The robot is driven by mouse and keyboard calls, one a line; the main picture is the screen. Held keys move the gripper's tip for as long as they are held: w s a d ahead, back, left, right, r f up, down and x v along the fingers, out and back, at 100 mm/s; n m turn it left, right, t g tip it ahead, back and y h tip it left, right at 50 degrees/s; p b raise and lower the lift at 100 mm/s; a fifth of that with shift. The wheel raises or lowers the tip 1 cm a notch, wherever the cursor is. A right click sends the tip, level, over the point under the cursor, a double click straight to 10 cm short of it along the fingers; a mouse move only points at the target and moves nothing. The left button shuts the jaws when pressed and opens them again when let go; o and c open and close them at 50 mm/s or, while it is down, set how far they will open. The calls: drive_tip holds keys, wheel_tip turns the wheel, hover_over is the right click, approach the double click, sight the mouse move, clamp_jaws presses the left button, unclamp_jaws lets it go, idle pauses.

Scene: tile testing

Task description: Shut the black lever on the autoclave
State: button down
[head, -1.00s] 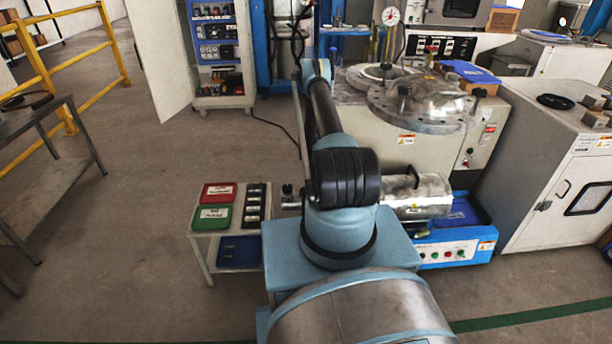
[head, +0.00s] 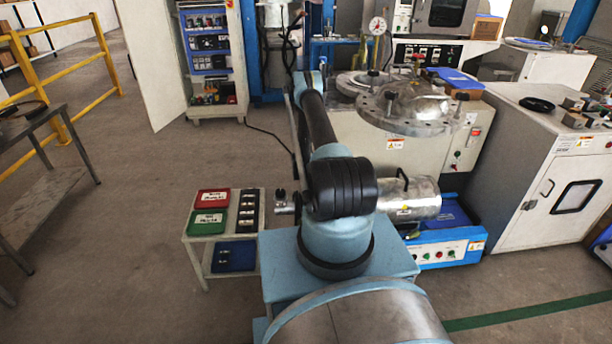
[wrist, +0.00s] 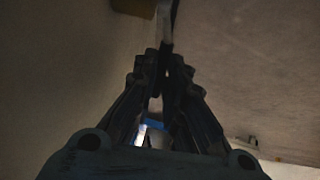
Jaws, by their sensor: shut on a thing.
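The cream autoclave cabinet (head: 365,145) stands beyond my arm in the head view, with a round metal lid (head: 405,110) on top. I cannot make out the black lever for certain in the head view; my arm hides part of the area. My gripper (wrist: 163,62) shows in the wrist view, its dark fingers drawn together at the tips. They are shut on a narrow bar (wrist: 164,22), pale on the left and dark on the right. The view is too dim to tell whether this bar is the lever. The head view hides my gripper behind my arm.
A silver cylinder (head: 412,199) with a black handle lies on a blue base (head: 440,250) right of my arm. A small cart (head: 192,232) with red and green boxes stands left. A cream cabinet (head: 520,190) stands right. Open floor lies left.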

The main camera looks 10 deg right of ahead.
drive_tip(key=c, duration=1.7)
unclamp_jaws()
drive_tip(key=shift+f, duration=0.1)
drive_tip(key=shift+o, duration=0.2)
wheel_tip(320, 180, up, 10)
